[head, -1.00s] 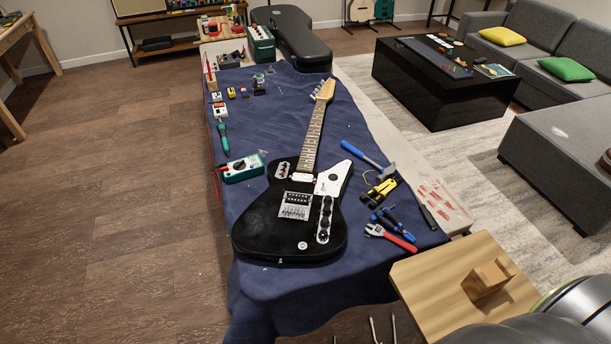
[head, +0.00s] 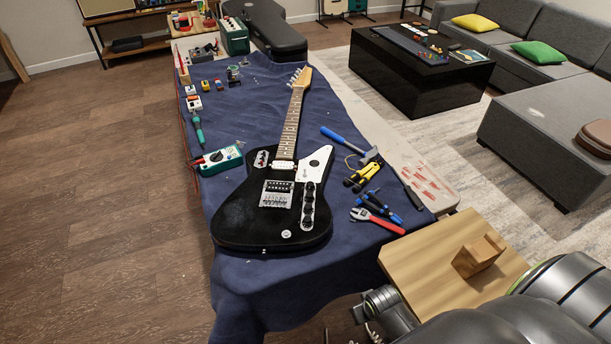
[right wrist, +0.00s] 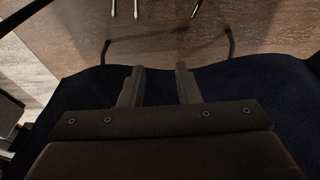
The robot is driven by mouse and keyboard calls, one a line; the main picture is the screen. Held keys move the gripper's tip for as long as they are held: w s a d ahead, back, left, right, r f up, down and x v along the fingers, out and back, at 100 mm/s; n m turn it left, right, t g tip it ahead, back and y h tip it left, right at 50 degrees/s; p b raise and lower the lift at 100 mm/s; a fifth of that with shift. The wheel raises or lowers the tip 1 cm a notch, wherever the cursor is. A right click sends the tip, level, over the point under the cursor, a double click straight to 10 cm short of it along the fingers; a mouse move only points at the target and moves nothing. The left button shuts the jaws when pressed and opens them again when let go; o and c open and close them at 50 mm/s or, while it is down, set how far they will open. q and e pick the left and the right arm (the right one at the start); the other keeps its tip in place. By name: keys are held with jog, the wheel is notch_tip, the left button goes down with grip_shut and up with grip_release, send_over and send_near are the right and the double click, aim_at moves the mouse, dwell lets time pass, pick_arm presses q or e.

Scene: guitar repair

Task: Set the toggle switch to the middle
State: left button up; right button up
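The black electric guitar (head: 235,215) lies face up on the blue cloth, neck pointing away. A small metal control plate (head: 262,158) sits on its upper left body, and a longer plate with black knobs (head: 308,205) sits at right. I cannot pick out the toggle switch or its position at this size. In the right wrist view my right gripper (right wrist: 160,68) is open and empty, its fingers apart at the dark cloth's edge, with floor beyond. The guitar is not in that view. My left gripper is not in view.
Right of the guitar lie a blue-handled hammer (head: 345,139), yellow-black pliers (head: 361,177) and a red wrench (head: 377,221). A teal multimeter (head: 221,160) lies left. A wooden stool top (head: 425,262) with a wooden block (head: 479,256) stands near my right arm.

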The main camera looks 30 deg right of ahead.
jog(key=shift+t, duration=0.6)
jog(key=w+r+b, duration=0.1)
jog(key=w+r, duration=0.2)
jog(key=r, duration=0.3)
jog(key=w+a+r+b, duration=0.1)
jog(key=w+r, duration=0.2)
jog(key=r, duration=0.2)
jog(key=w+a+r+b, duration=0.1)
jog(key=w+r, duration=0.3)
jog(key=r, duration=0.2)
jog(key=shift+r+b, duration=0.3)
jog(key=shift+b, duration=0.1)
jog(key=shift+m, duration=0.8)
jog(key=w+r, duration=0.2)
jog(key=w, duration=0.2)
jog(key=w+r, duration=0.3)
jog(key=w, duration=0.1)
jog(key=w+r, duration=0.3)
jog(key=w, duration=0.2)
jog(key=shift+d+r, duration=0.25)
jog(key=shift+d, duration=0.05)
jog(key=w+r+m, duration=0.2)
jog(key=w+r, duration=0.7)
jog(key=r, duration=0.2)
send_near(305, 170)
jog(key=shift+t, duration=0.3)
jog(key=x, duration=0.8)
jog(key=shift+d+f, duration=0.1)
jog(key=shift+f, duration=0.2)
jog(key=shift+s, duration=0.1)
